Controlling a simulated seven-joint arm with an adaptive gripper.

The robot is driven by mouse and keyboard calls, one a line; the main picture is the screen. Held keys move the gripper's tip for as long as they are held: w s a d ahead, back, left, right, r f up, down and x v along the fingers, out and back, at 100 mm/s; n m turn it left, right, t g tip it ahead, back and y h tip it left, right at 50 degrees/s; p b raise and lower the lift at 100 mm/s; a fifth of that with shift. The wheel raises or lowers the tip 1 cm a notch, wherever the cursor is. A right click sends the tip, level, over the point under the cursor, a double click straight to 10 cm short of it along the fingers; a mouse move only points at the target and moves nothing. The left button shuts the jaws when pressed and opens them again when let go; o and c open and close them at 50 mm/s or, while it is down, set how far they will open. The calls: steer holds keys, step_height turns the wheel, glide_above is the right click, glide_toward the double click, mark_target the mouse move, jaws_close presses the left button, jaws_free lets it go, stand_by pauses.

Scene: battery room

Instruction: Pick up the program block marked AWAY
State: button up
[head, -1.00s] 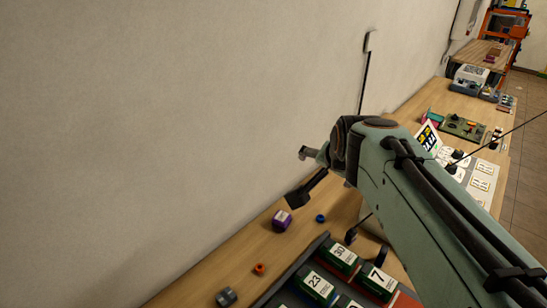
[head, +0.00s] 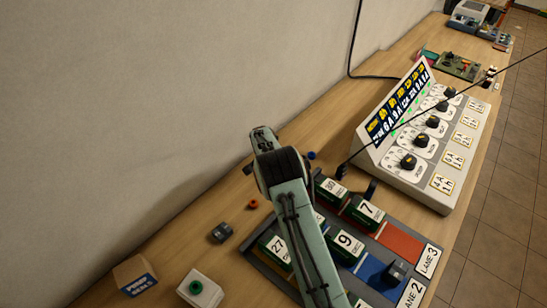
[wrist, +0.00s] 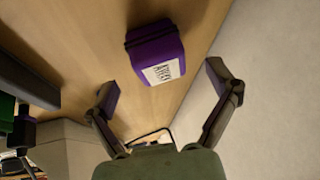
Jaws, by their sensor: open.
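A purple block (wrist: 152,50) with a dark band and a white label lies on the wooden bench in the wrist view. The print on the label is too blurred to read. My gripper (wrist: 163,87) is open, with one finger towards each side of the block's near end, and nothing is between the fingertips. The block appears just beyond the fingertips, apart from both. In the head view my arm's end hangs over the bench near the wall and hides the block.
A rack of numbered green batteries (head: 345,242) with labelled lanes stands beside my arm. A control panel with knobs (head: 420,140) is behind it. A grey nut (head: 222,232), a red ring (head: 253,204), a blue ring (head: 311,155) and a box (head: 133,275) lie around. The wall is close.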

steer(key=shift+x, duration=1.15)
steer(key=shift+c, duration=0.3)
steer(key=c, duration=1.2)
steer(key=shift+c, duration=0.2)
steer(key=shift+r, duration=0.1)
